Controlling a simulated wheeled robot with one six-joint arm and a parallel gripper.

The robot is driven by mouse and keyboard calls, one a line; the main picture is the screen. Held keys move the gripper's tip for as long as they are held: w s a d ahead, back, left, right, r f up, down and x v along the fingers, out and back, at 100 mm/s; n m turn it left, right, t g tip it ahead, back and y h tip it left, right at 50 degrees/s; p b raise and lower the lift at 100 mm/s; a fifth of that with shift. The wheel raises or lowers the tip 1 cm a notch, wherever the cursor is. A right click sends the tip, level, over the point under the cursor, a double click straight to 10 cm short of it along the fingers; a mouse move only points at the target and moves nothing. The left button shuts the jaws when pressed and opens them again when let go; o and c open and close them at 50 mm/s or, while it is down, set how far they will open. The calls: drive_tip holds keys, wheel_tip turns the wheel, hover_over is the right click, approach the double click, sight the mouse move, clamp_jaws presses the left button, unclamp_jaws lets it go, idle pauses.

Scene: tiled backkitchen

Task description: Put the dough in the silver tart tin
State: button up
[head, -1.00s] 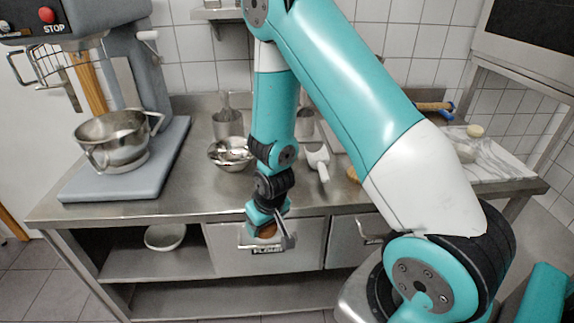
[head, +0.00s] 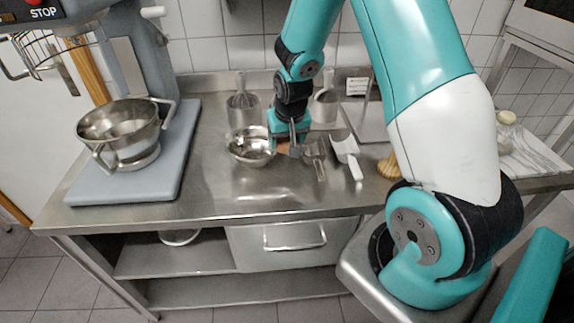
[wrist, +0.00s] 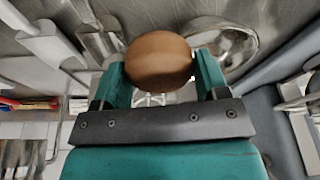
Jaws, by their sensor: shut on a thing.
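My gripper (head: 287,143) is shut on a smooth brown egg-like thing (wrist: 159,62), held between its two fingers in the wrist view. In the head view the gripper is over the steel counter, at the right side of a shiny metal bowl (head: 240,157); the bowl also shows behind the held thing in the wrist view (wrist: 238,42). A pale round lump (head: 506,118), possibly the dough, is at the far right by a marble board. I cannot make out a silver tart tin in these frames.
A mixer with a steel bowl (head: 118,128) stands at the left. Two scoops, one metal (head: 316,158) and one white (head: 347,155), lie right of the gripper. Metal containers (head: 243,112) stand behind. The marble board (head: 535,152) is partly hidden by my arm. The counter's front is clear.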

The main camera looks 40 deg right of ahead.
sight(286, 176)
wheel_tip(286, 176, down, 11)
drive_tip(key=shift+f+p, duration=0.2)
drive_tip(key=shift+p, duration=0.8)
drive_tip(key=shift+f, duration=0.2)
drive_tip(key=o, duration=1)
drive_tip(key=shift+o, duration=0.2)
drive_tip(key=shift+r, duration=0.15)
